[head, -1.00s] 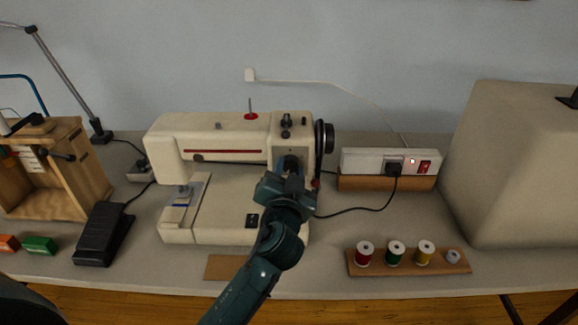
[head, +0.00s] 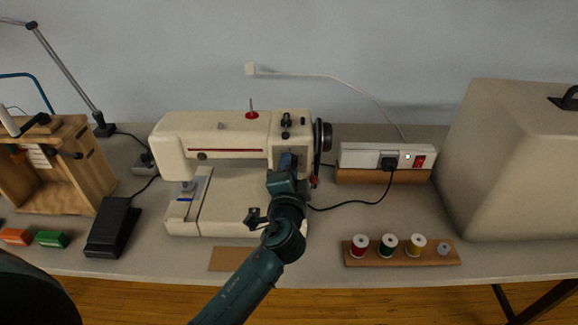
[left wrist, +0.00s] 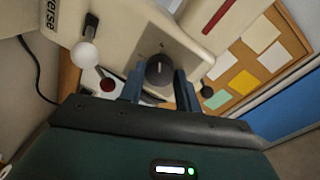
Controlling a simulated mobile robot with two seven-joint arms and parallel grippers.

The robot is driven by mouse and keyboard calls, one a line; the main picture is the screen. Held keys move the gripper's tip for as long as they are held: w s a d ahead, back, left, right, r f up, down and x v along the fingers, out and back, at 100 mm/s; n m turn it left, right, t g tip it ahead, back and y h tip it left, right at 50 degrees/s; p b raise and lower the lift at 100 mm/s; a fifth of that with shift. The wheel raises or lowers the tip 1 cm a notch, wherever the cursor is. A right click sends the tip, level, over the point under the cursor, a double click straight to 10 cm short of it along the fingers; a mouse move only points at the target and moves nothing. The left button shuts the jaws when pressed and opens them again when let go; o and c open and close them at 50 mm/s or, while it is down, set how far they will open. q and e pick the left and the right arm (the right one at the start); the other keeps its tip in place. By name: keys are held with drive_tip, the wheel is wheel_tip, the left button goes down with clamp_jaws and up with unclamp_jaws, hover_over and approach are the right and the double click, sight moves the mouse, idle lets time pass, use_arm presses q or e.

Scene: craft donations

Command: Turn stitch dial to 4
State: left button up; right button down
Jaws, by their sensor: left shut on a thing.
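The cream sewing machine (head: 225,140) stands on the table in the head view. The numbers are too small to read. My left gripper (left wrist: 160,84) is at the dial, its two blue-grey fingers on either side of it and shut on it. In the head view my left gripper (head: 288,165) covers the dial at the right end of the machine. My right gripper does not show.
A power strip (head: 385,162) with a plug and red switch stands right of the machine. A wooden rack (head: 350,256) holds thread spools at the front right. A black foot pedal (head: 112,228) lies left. A large beige case (head: 515,170) stands far right.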

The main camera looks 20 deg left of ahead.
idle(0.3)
use_arm(q)
drive_tip(key=o, duration=1)
